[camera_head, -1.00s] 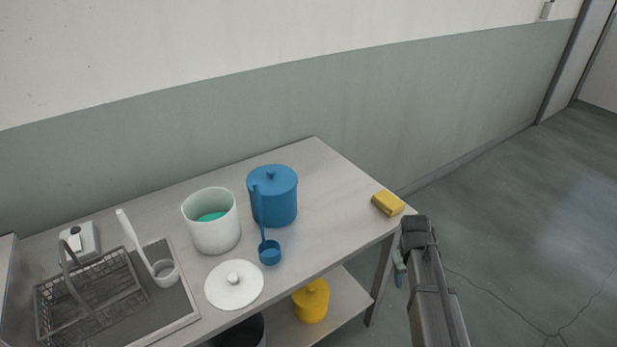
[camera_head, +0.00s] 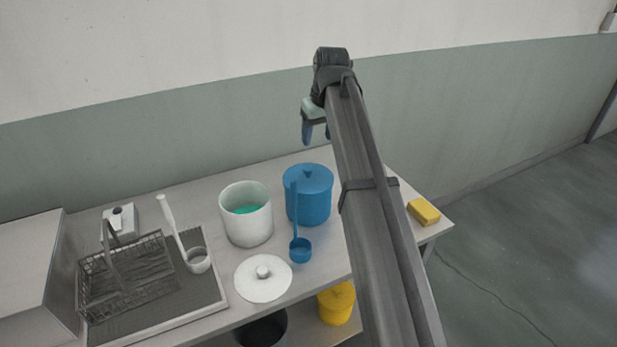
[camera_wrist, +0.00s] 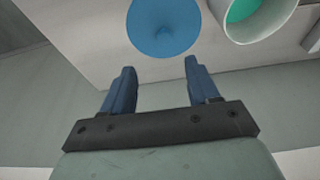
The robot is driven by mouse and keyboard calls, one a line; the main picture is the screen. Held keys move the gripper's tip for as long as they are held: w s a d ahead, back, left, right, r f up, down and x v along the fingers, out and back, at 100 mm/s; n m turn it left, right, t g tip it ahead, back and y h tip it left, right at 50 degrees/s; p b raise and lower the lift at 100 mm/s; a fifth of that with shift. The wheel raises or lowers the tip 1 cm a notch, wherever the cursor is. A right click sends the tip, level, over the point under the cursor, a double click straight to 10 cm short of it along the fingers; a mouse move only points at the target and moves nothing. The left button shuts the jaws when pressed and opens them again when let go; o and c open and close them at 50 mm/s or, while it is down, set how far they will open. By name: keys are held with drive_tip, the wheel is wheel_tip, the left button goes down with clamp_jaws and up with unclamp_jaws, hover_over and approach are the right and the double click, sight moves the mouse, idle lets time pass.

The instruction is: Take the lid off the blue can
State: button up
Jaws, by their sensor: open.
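The blue can (camera_head: 308,204) stands upright on the table with its blue lid (camera_head: 308,176) on top, a small knob in the middle. A blue ladle (camera_head: 299,250) stands against the can's front, its cup on the table. My gripper (camera_head: 316,140) is open and empty, above and behind the can in the head view. In the wrist view, the open fingers (camera_wrist: 157,90) point toward the round blue lid (camera_wrist: 163,24), apart from it. The can's right edge lies close to my arm in the head view.
Left of the can is a white pot (camera_head: 246,222) with green content. Its white lid (camera_head: 263,279) lies in front. A wire basket (camera_head: 125,275), white ladle (camera_head: 197,260) and yellow sponge (camera_head: 424,212) are on the table (camera_head: 225,262). A yellow can (camera_head: 337,304) stands below.

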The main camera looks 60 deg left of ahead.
sight(309, 169)
drive_tip(key=x, duration=1.3)
drive_tip(key=shift+s+a, duration=0.2)
drive_tip(key=shift+s, duration=0.15)
clamp_jaws()
idle(0.4)
